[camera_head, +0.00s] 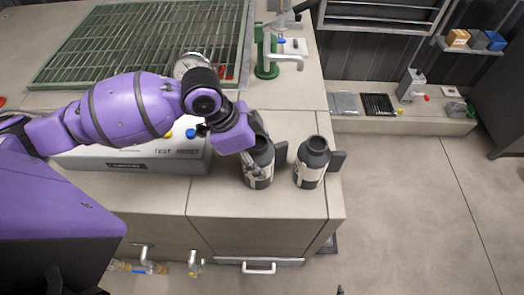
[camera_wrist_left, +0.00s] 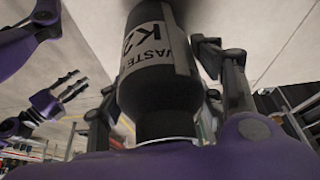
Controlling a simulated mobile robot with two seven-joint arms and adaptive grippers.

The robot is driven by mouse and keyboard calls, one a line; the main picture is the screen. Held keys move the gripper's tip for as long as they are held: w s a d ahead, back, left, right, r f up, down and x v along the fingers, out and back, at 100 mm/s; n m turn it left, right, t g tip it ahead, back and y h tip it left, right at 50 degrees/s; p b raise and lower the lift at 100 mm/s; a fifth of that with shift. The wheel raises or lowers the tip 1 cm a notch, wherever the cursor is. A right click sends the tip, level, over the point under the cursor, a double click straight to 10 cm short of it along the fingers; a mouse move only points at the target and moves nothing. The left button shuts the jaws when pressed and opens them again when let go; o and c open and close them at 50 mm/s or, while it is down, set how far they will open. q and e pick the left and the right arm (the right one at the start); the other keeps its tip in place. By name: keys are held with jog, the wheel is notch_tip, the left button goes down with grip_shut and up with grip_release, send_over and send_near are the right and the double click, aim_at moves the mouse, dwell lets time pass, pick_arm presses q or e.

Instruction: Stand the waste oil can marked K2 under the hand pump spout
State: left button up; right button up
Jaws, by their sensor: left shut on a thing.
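The waste oil can marked K2 (camera_wrist_left: 158,70) is dark with a pale label reading K2 and WASTE in the left wrist view. My left gripper (camera_wrist_left: 165,85) is shut around its body, one finger on each side. In the head view this can (camera_head: 259,178) is upright at the bench's front right, partly covered by my left gripper (camera_head: 257,150). I cannot tell if its base touches the bench. The green hand pump (camera_head: 266,58) stands behind, with its grey spout (camera_head: 289,60) pointing right. My right gripper (camera_wrist_left: 77,83) shows in the left wrist view, fingers apart and empty.
A second dark can (camera_head: 312,162) stands just right of the held one, its label unreadable. A grey test box (camera_head: 135,160) lies left under my arm. Bench surface between cans and pump is clear.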

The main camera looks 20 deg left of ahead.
pick_arm(q)
jog(key=shift+s, duration=0.45)
jog(key=shift+c, duration=0.8)
jog(key=shift+r, duration=0.1)
jog(key=shift+w+a, duration=0.1)
jog(key=shift+w, duration=0.05)
jog(key=o, duration=1.4)
jog(key=shift+w+f, duration=0.1)
jog(key=shift+f, duration=0.15)
jog(key=shift+o, duration=0.8)
pick_arm(e)
jog(key=shift+w+r, duration=0.35)
pick_arm(q)
jog(key=shift+r, duration=0.15)
